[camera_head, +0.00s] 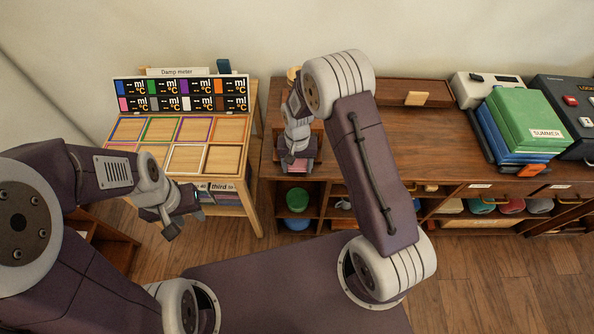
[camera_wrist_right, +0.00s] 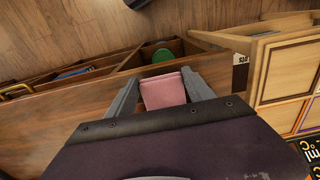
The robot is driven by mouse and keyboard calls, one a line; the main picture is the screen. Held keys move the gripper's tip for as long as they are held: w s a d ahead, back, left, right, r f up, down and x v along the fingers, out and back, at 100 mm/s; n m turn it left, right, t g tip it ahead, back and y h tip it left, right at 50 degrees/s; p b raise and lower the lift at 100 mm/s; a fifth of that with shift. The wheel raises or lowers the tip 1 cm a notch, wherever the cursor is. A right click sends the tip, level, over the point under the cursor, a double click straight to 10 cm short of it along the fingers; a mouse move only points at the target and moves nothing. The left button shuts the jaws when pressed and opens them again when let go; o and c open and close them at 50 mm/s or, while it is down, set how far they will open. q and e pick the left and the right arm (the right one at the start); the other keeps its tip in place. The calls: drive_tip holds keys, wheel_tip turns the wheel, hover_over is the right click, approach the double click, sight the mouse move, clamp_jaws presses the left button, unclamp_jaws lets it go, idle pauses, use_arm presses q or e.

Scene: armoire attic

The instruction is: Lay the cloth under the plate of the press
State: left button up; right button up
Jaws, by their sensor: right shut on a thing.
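A folded pink cloth (camera_wrist_right: 163,91) is between the fingers of my right gripper (camera_wrist_right: 161,88) in the right wrist view. In the head view the cloth (camera_head: 294,165) shows at the tip of my right gripper (camera_head: 297,162), at the left end of the brown cabinet top. My right gripper is shut on it. Brown wooden parts (camera_head: 318,127) behind that wrist may be the press; my arm hides most of them, and its plate cannot be made out. My left gripper (camera_head: 184,220) is open and empty, in front of the light wooden stand.
The light wooden stand (camera_head: 256,170) with framed squares and a damp meter panel (camera_head: 180,95) is left of the cabinet (camera_head: 440,150). Green and blue stacked items (camera_head: 530,120) and dark boxes are at the right. The cabinet's middle top is mostly clear.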

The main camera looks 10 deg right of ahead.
drive_tip(key=shift+w+d, duration=0.15)
drive_tip(key=shift+w, duration=0.4)
drive_tip(key=shift+w+d, duration=0.15)
drive_tip(key=shift+w, duration=0.4)
drive_tip(key=shift+f, duration=0.25)
drive_tip(key=o, duration=1.5)
drive_tip(key=shift+o, duration=0.2)
wheel_tip(320, 180, up, 9)
